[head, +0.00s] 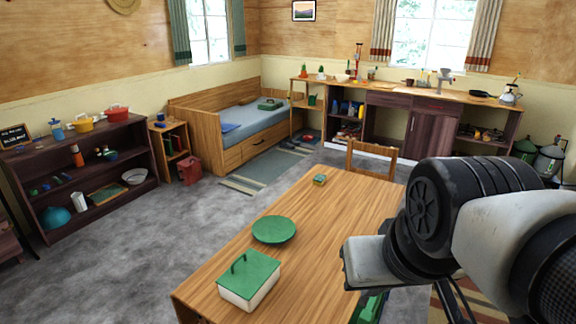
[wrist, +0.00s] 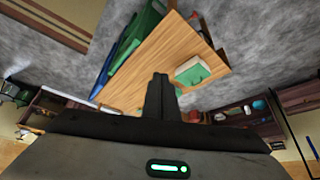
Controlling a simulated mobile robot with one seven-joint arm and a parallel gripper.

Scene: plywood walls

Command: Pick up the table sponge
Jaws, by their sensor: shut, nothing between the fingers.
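The table sponge (head: 319,180), a small block with a green top and yellowish side, lies near the far end of the wooden table (head: 330,215) in the head view. I cannot make it out in the wrist view. My gripper (wrist: 161,77) shows in the wrist view with its dark fingers together and nothing between them. In the head view my arm hangs over the right side of the table, and the fingers cannot be made out there. The sponge is well apart from my arm, farther back and to the left.
A green plate (head: 274,230) and a white box with a green lid (head: 249,280) stand on the near part of the table. The lidded box also shows in the wrist view (wrist: 193,70). A wooden chair (head: 372,158) stands at the far end. The table between plate and sponge is clear.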

